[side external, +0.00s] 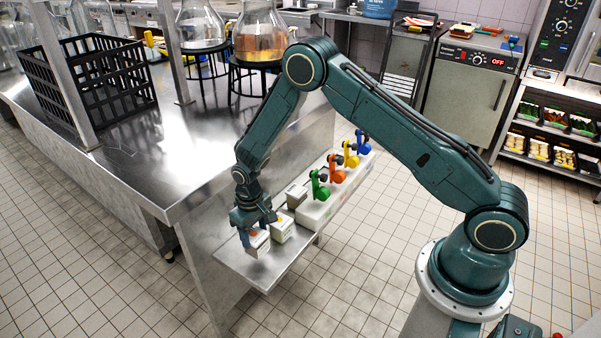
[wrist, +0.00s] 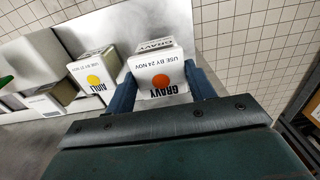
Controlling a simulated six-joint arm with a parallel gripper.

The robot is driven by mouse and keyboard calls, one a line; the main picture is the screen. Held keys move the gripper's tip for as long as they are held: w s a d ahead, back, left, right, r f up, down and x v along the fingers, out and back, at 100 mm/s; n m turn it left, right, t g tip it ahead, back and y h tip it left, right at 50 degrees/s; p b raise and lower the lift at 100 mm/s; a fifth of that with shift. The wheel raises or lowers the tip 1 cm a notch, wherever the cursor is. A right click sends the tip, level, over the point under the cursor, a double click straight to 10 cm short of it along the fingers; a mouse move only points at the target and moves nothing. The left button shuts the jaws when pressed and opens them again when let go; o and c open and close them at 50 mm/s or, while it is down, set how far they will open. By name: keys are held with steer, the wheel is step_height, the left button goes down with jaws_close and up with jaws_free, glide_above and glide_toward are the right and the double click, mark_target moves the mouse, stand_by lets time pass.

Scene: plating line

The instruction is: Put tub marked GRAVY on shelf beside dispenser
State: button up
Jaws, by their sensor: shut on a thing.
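The white tub marked GRAVY (wrist: 160,88), with an orange-red dot and "USE BY 24 NOV" on its lid, is between the two fingers of my gripper (wrist: 159,76). My gripper (side external: 256,229) is shut on it. In the side external view this tub (side external: 258,247) is at the near end of the metal shelf (side external: 240,266). I cannot tell whether it rests on the shelf or hangs just above it. The white dispenser (side external: 337,187) with green, orange, yellow and blue taps stands farther along the shelf.
A tub marked AIOLI (wrist: 95,75), with a yellow dot, stands close beside the gravy tub; it also shows in the side external view (side external: 282,229). Another pale container (side external: 297,194) is nearer the dispenser. The steel bench (side external: 130,150) rises alongside the shelf.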

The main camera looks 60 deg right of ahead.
mark_target(255, 234)
steer(key=shift+f, duration=1.85)
steer(key=shift+f, duration=0.1)
steer(key=o, duration=1.1)
step_height(255, 234, up, 12)
steer(key=shift+r, duration=0.1)
